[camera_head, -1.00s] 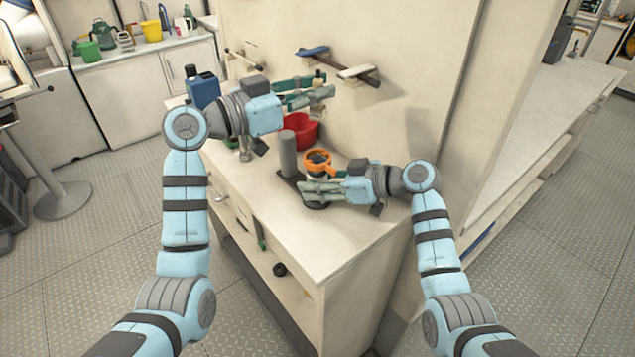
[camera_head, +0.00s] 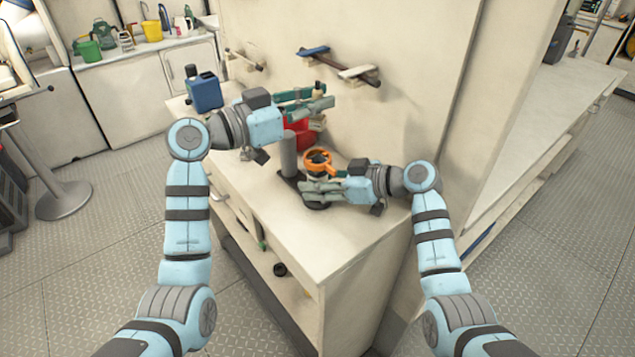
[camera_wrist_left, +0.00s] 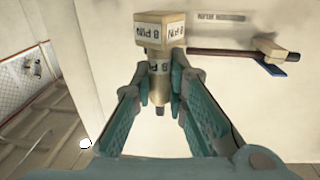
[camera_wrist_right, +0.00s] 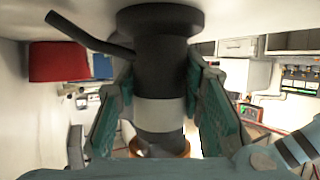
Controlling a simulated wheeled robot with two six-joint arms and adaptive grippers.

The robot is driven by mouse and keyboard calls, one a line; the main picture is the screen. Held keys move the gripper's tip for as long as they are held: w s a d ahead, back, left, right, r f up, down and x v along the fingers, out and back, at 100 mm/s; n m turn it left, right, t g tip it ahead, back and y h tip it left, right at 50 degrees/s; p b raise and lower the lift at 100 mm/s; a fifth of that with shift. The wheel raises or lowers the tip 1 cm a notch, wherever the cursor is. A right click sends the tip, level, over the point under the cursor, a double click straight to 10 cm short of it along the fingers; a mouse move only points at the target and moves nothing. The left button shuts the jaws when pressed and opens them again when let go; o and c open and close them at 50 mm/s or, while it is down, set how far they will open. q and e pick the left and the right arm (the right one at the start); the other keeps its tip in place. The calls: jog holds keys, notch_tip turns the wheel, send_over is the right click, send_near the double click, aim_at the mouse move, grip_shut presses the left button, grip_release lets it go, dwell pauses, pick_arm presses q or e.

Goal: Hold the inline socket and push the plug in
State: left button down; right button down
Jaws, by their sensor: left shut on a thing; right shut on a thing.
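The plug (camera_wrist_left: 160,35), a beige block with "8 PIN" labels above a narrower body, is upright between my left gripper's fingers in the left wrist view. In the head view my left gripper (camera_head: 324,97) is shut on the plug (camera_head: 317,123), partly hidden by the fingers, above the counter and behind the socket. The inline socket (camera_head: 318,158) has an orange ring on top. My right gripper (camera_head: 308,191) is shut on its body. In the right wrist view the socket (camera_wrist_right: 160,75) is a dark cylinder with a grey band and wide flange. Plug and socket are apart.
A grey post (camera_head: 288,155) on a dark base stands just left of the socket. A red bin (camera_head: 299,133) is behind it, and a blue can (camera_head: 205,92) stands at the counter's back left. Wall holders (camera_head: 340,67) are above. The front counter top (camera_head: 345,235) is clear.

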aim_at(316, 128)
pick_arm(q)
jog(key=shift+f, duration=3)
pick_arm(e)
jog(key=shift+f, duration=0.1)
pick_arm(q)
jog(key=shift+f, duration=0.45)
jog(key=shift+r, duration=0.4)
jog(key=shift+f, duration=0.4)
jog(key=shift+r, duration=0.4)
jog(key=shift+f, duration=0.45)
dwell(0.5)
jog(key=shift+r, duration=2.5)
